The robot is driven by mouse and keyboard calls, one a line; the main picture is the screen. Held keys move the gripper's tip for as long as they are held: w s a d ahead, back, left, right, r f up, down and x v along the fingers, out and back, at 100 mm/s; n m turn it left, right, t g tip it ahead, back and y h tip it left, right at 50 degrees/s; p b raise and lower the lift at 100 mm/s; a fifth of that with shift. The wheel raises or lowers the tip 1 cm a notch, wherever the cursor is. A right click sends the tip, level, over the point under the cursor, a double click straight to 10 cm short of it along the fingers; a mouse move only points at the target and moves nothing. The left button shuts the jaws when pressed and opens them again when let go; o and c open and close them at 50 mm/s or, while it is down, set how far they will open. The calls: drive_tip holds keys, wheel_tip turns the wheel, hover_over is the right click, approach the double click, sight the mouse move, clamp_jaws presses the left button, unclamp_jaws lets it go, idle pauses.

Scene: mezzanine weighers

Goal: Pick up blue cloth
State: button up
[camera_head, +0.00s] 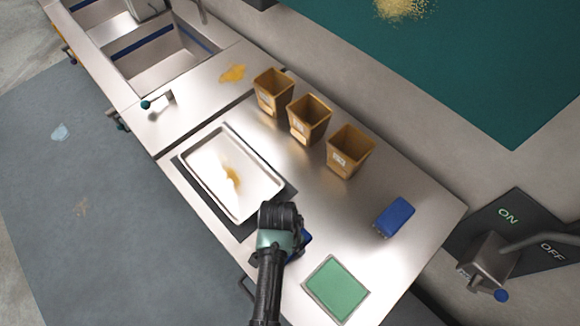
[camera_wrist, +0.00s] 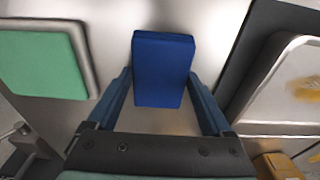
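The blue cloth (camera_wrist: 163,65) shows in the wrist view as a thick, folded-looking rectangle on the steel counter. My gripper (camera_wrist: 160,80) is open, with one dark blue finger on each side of the cloth and a small gap at each side. In the head view my gripper (camera_head: 282,243) is over the counter between the tray and the green pad. It hides most of what lies below it. Blue bits show beside it there; I cannot tell whether they are cloth or fingers.
A metal tray (camera_head: 208,160) with an amber spill lies up-left, and a green pad (camera_head: 337,288) down-right. Three brown bins (camera_head: 350,151) stand behind. Another blue block (camera_head: 395,217) is to the right. A lever (camera_head: 487,262) is beyond the counter's right end.

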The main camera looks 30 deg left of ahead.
drive_tip(key=c, duration=0.4)
drive_tip(key=shift+c, duration=0.2)
drive_tip(key=shift+r, duration=0.1)
